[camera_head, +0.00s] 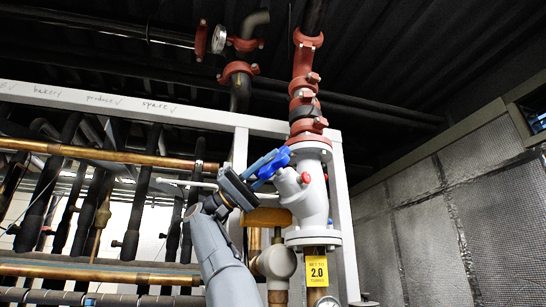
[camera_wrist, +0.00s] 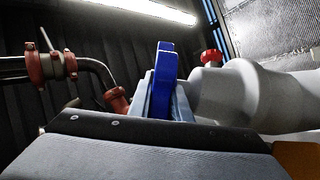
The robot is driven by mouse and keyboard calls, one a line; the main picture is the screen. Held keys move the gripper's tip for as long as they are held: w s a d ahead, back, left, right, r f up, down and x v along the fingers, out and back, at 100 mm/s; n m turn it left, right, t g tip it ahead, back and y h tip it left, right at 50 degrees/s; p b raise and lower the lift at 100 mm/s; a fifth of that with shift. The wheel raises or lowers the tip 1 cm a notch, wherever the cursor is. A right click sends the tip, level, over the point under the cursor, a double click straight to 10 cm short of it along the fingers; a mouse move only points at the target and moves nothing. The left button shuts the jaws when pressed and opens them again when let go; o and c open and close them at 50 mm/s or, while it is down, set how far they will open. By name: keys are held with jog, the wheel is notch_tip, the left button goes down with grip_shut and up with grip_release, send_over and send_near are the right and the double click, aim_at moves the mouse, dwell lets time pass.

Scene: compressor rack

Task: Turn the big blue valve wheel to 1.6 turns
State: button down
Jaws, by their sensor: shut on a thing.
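The big blue valve wheel (camera_head: 272,163) is on the left side of a white valve body (camera_head: 309,197), seen nearly edge-on and tilted in the head view. My gripper (camera_head: 254,171) comes up from below left and is shut on the wheel's rim. In the wrist view the blue wheel (camera_wrist: 162,80) stands upright between my gripper's fingers (camera_wrist: 163,98), beside the white valve body (camera_wrist: 225,92). The fingers and my wrist hide part of the wheel. No turn mark on the wheel can be read.
A yellow tag (camera_head: 316,270) reading "2.0" turns hangs below the valve. A small red knob (camera_head: 305,178) is on the valve body. Red-coupled pipe (camera_head: 304,80) rises above. Copper pipes (camera_head: 110,154) and a white frame (camera_head: 347,220) stand close by. A panelled wall (camera_head: 450,210) is at right.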

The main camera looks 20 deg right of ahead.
jog(key=shift+f, duration=0.1)
dwell(0.3)
jog(key=c, duration=1.9)
grip_release()
jog(key=shift+a, duration=0.1)
